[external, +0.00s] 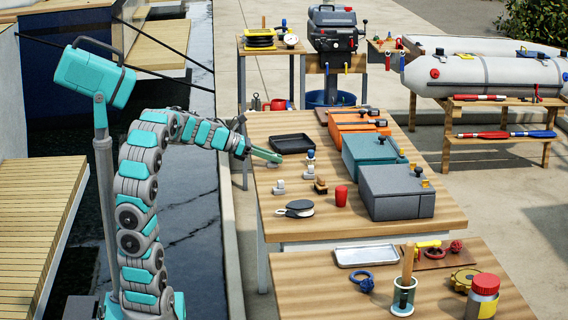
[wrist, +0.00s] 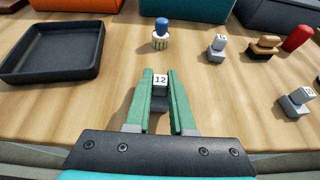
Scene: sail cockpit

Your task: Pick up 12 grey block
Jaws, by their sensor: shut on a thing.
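A small grey block with a white label reading 12 (wrist: 160,84) is between the green fingers of my gripper (wrist: 160,92) in the wrist view. The fingers are shut on its sides. In the external view my gripper (external: 268,156) is at the left side of the wooden table, just in front of the black tray. The block is hard to make out there, and I cannot tell if it is clear of the tabletop. Two other grey labelled blocks stand to the right, one farther away (wrist: 217,48) and one nearer (wrist: 297,102); their labels are too small to read surely.
A black tray (wrist: 52,62) lies to the left. A blue-topped piece (wrist: 161,34) stands straight beyond the fingers. Large orange, teal and grey boxes (external: 397,194) line the table's right side.

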